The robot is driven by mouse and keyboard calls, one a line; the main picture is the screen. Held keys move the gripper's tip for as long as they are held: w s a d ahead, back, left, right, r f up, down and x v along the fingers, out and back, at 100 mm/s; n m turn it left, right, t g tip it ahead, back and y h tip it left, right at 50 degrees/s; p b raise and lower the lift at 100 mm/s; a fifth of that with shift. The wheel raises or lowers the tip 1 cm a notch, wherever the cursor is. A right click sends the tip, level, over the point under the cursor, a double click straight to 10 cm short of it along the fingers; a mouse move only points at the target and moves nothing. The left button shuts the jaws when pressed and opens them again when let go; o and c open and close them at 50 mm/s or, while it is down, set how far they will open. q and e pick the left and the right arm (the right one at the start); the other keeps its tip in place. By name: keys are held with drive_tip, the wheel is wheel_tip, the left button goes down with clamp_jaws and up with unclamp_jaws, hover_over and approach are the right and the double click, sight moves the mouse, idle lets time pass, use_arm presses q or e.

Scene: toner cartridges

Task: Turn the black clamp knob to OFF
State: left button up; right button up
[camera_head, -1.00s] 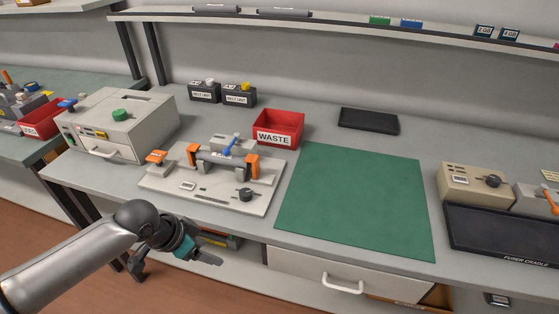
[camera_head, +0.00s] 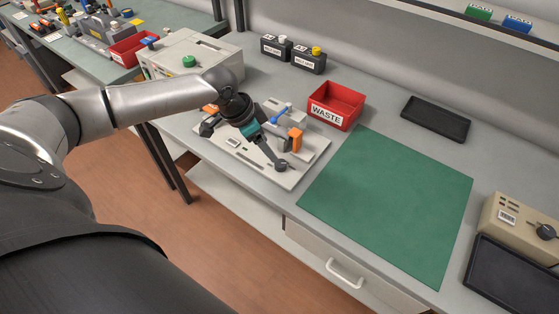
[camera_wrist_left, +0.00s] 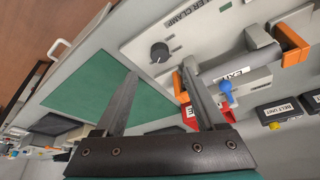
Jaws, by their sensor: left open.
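The black clamp knob (camera_wrist_left: 160,52) sits on the light grey clamp plate (camera_wrist_left: 135,35), beside lettering that ends in "ER CLAMP". In the left wrist view it shows just beyond the gap between my fingertips, apart from them. In the head view the knob (camera_head: 281,163) is near the plate's front right corner, at the end of one finger. My left gripper (camera_head: 240,145) is open and empty above the plate (camera_head: 300,172); its fingers also show in the wrist view (camera_wrist_left: 158,72). The arm hides part of the clamp. My right gripper is out of view.
Orange clamp handles (camera_wrist_left: 290,42) and a blue lever (camera_wrist_left: 226,88) stand beside the knob. A red WASTE bin (camera_head: 336,105) is behind the plate. A flat green mat (camera_head: 390,205) lies to the right. A grey box with a green knob (camera_head: 205,50) stands at the left.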

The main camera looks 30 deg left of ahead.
sight(280, 163)
use_arm(q)
drive_tip(key=b+x, duration=0.1)
drive_tip(key=x, duration=0.7)
drive_tip(key=shift+w+d+f+b, duration=0.1)
drive_tip(key=shift+w+f+b, duration=0.1)
drive_tip(key=shift+f+b, duration=0.15)
drive_tip(key=shift+c, duration=0.3)
clamp_jaws()
